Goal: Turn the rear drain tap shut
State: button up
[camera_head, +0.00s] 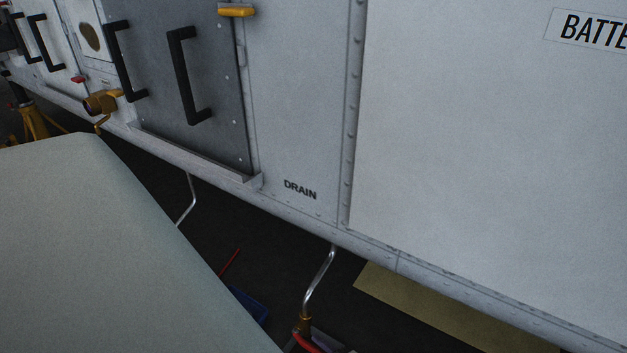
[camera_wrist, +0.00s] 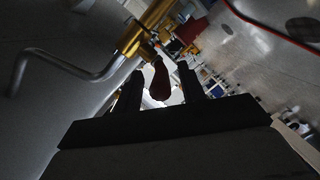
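A brass drain tap (camera_head: 304,322) sits at the foot of a bent silver pipe (camera_head: 319,277) under the white fuselage side, below the "DRAIN" lettering. Its red lever (camera_head: 308,341) is cut off by the bottom edge of the head view. In the wrist view the brass tap (camera_wrist: 131,40) and bent pipe (camera_wrist: 60,65) are at the upper left. The dark red lever (camera_wrist: 160,80) points down between the two black fingers of my gripper (camera_wrist: 159,78). The fingers are apart, with gaps on both sides of the lever; contact is not visible.
A second thin pipe (camera_head: 188,200) hangs farther left. A blue tray (camera_head: 248,305) and a thin red rod (camera_head: 230,262) lie on the dark floor near the tap. A grey door with black handles (camera_head: 185,75) is above. A tan mat (camera_head: 440,310) lies to the right.

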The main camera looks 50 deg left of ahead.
jog(key=d+r, duration=0.1)
jog(key=d, duration=1.1)
jog(key=shift+w+r, duration=0.25)
jog(key=shift+r, duration=0.1)
jog(key=shift+r+p, duration=0.1)
jog(key=shift+p, duration=0.25)
